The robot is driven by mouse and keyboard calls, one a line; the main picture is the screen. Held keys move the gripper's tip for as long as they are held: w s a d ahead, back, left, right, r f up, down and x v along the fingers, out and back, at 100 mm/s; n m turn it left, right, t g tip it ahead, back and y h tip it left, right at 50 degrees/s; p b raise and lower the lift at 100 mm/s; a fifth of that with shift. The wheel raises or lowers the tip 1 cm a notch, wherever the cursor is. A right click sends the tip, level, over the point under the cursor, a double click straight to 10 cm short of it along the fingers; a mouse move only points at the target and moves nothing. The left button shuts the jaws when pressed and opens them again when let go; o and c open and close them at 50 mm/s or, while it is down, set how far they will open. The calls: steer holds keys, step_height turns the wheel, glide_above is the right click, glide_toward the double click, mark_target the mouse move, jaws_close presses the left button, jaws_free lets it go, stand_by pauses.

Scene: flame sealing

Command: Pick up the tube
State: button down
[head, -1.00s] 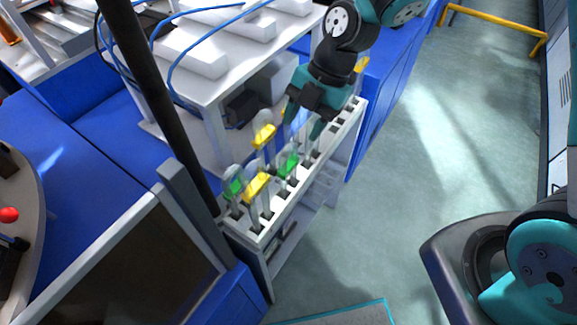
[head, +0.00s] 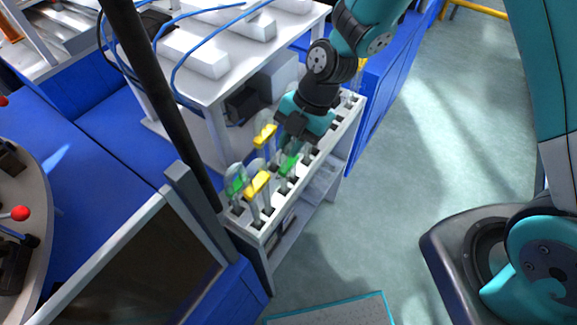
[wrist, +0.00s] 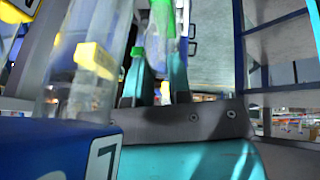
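Several clear tubes with coloured bands stand upright in a white slotted rack (head: 258,232) in the head view. There are a near green-banded tube (head: 236,184), a near yellow-banded tube (head: 257,184), a farther yellow-banded tube (head: 265,136) and a farther green-banded tube (head: 288,164). My gripper (head: 287,147) is low over the rack, close to the farther green-banded tube. In the wrist view my gripper's teal fingers (wrist: 157,75) are apart, with a green-banded tube (wrist: 163,20) showing between them. A yellow-banded tube (wrist: 94,62) stands close by on the left. Which tube the task means is not shown.
A white table (head: 215,75) with boxes and blue cables stands behind the rack. A dark pole (head: 155,90) and a dark panel (head: 135,250) are at the rack's near left. Open floor (head: 400,170) lies to the right.

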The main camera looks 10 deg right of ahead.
stand_by(0.3)
step_height(320, 180, up, 20)
steer(key=b, duration=0.2)
steer(key=shift+b, duration=0.35)
steer(key=shift+s, duration=0.1)
stand_by(1.2)
